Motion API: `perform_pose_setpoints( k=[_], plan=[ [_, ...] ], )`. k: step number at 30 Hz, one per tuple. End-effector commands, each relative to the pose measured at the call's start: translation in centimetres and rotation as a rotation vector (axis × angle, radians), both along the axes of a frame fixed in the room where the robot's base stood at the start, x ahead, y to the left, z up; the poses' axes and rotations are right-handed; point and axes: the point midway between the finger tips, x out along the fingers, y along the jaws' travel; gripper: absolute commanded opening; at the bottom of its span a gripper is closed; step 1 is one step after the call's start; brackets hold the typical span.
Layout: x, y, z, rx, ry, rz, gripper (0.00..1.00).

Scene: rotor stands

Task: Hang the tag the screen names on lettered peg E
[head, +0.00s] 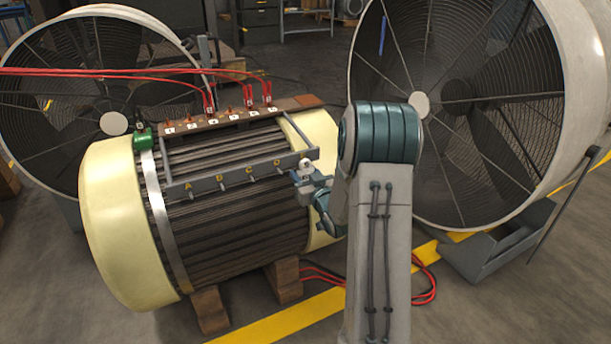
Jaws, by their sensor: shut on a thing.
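A grey rail (238,172) runs along the upper side of the big ribbed rotor (235,225). Pegs stick out below the yellow letters A, B, C and D. No letter E or its peg can be made out; my gripper and arm cover the rail's right end. My gripper (303,178) is at that end, just right of the D peg (281,174). It is shut on a tag, small and mostly hidden, whose marking I cannot read. Whether the tag touches a peg cannot be told. No readable screen shows.
A brown terminal board (232,117) with numbered posts and red cables (130,73) lies above the rail. A green block (143,138) sits at the left. Large fans (455,100) stand behind. Wooden blocks (211,308) support the rotor. Red cables lie on the floor.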

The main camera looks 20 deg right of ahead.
Motion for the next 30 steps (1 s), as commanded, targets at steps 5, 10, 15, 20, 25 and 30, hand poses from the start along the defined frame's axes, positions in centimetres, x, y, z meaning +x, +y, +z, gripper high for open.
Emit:
perform_pose_setpoints(
  k=[5, 10, 15, 20, 25, 30],
  plan=[
    [0.0, 0.0, -0.11, 0.0, 0.0, 0.0, 0.34],
    [0.0, 0.01, -0.19, 0.0, 0.0, 0.0, 0.34],
    [-0.01, 0.01, -0.27, 0.0, 0.0, 0.0, 0.34],
    [-0.02, 0.01, -0.29, 0.0, 0.001, 0.0, 0.34],
    [-0.03, 0.01, -0.33, 0.0, 0.002, 0.0, 0.64],
    [-0.02, 0.01, -0.29, 0.0, 0.001, 0.0, 0.72]
  ],
)
